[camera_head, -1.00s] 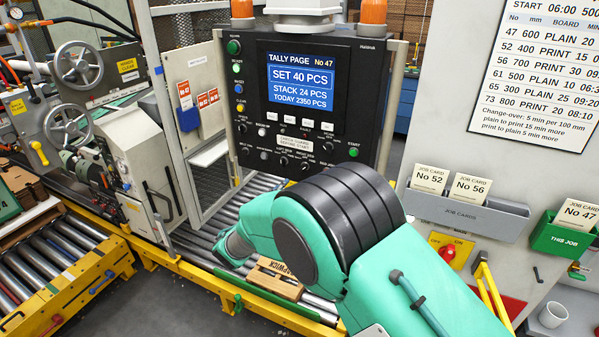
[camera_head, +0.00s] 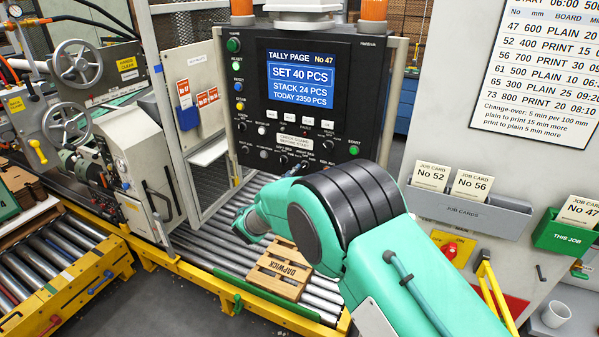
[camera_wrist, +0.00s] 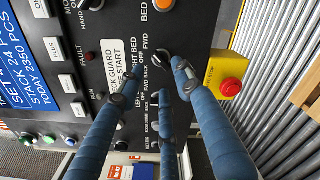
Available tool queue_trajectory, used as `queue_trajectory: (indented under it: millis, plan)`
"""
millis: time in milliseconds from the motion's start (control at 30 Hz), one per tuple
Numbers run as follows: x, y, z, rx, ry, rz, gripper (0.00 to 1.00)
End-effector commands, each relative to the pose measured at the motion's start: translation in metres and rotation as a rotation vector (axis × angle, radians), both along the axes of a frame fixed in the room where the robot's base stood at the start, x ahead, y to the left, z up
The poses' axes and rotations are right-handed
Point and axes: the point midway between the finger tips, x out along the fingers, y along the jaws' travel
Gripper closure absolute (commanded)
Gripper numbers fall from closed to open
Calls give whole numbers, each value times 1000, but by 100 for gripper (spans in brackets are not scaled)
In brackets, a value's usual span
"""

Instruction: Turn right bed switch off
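The right bed switch (camera_wrist: 161,58) is a dark rotary knob beside the printed words RIGHT BED, OFF and FWD in the wrist view. I cannot tell clearly which mark it points at. My gripper (camera_wrist: 157,86) has blue fingers spread apart in front of the panel, with nothing between them. The right-hand fingertip is close beside the switch; I cannot tell whether it touches. The left bed knob (camera_wrist: 153,105) is partly hidden by the fingers. The control panel (camera_head: 247,105) faces me in the head view, where my arm hides most of the gripper.
A red emergency button on a yellow box (camera_wrist: 231,88) sits right of the fingers. An orange button (camera_wrist: 164,5) is above. A wooden pallet (camera_head: 279,272) lies on the roller bed (camera_head: 212,244) below the panel. Job card holders (camera_head: 470,212) hang at right.

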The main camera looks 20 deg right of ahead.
Motion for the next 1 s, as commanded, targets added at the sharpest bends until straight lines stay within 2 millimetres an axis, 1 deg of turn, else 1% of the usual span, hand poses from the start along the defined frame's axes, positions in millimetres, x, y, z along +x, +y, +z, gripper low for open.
queue_trajectory:
  millis: [33,133,333,500,800,967,1000]
  plan:
    - [6,-7,-1,0,0,-1,66]
    - [16,-17,-2,-1,1,-1,66]
    - [30,-30,-1,0,0,0,66]
    - [35,-35,-1,-1,1,0,66]
    - [35,-35,0,-1,1,0,66]
    - [35,-35,0,0,1,1,98]
    - [35,-35,0,-1,1,0,100]
